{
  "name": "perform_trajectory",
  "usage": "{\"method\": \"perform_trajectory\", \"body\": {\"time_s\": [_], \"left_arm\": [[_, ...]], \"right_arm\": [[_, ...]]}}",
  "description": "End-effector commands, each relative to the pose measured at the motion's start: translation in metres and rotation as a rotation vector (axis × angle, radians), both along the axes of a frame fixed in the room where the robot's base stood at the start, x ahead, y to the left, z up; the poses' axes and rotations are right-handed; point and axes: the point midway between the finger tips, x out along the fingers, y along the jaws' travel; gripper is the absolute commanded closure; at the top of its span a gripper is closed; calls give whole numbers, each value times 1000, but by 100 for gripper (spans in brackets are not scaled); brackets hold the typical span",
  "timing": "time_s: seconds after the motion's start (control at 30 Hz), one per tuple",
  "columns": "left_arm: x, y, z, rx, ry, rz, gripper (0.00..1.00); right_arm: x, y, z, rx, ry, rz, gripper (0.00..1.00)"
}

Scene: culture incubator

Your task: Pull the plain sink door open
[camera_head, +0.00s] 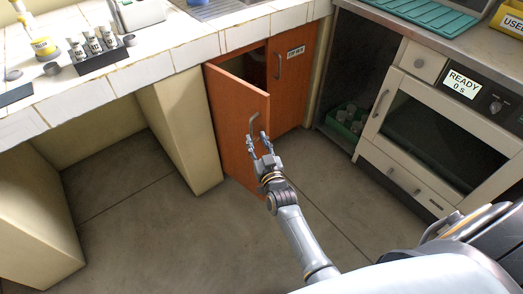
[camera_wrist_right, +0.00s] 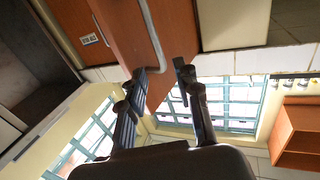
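The plain sink door (camera_head: 238,107) is the unlabelled orange-brown left door under the sink. It stands partly open, swung out from the cabinet, with a dark gap behind its top edge. Its grey bar handle (camera_head: 254,124) faces my right gripper (camera_head: 262,142). In the right wrist view the handle (camera_wrist_right: 151,30) runs down to between the fingertips of my right gripper (camera_wrist_right: 161,68). The fingers are apart, with visible room around the bar; I cannot tell whether either touches it. My left gripper is not in view.
The labelled door (camera_head: 292,75) beside it is closed. An open bay with a green crate (camera_head: 347,121) and an incubator (camera_head: 440,125) reading READY stand to the right. A pale counter support (camera_head: 182,130) stands left of the door. The floor (camera_head: 150,230) in front is clear.

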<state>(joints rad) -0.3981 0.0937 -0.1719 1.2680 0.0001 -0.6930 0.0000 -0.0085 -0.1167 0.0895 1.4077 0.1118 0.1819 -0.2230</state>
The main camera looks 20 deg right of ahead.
Motion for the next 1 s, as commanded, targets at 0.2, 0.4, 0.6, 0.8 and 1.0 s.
{"method": "perform_trajectory", "body": {"time_s": [0.2,0.4,0.6,0.8,1.0], "left_arm": [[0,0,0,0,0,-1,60],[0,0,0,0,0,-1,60],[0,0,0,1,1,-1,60],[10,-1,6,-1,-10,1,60],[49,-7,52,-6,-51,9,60]], "right_arm": [[-36,4,-1,-1,1,0,67],[-47,5,0,-1,-1,0,67],[-47,5,0,-1,-1,-1,67],[-46,-5,-3,55,-13,6,100],[-41,-54,-9,424,-73,57,100]]}}
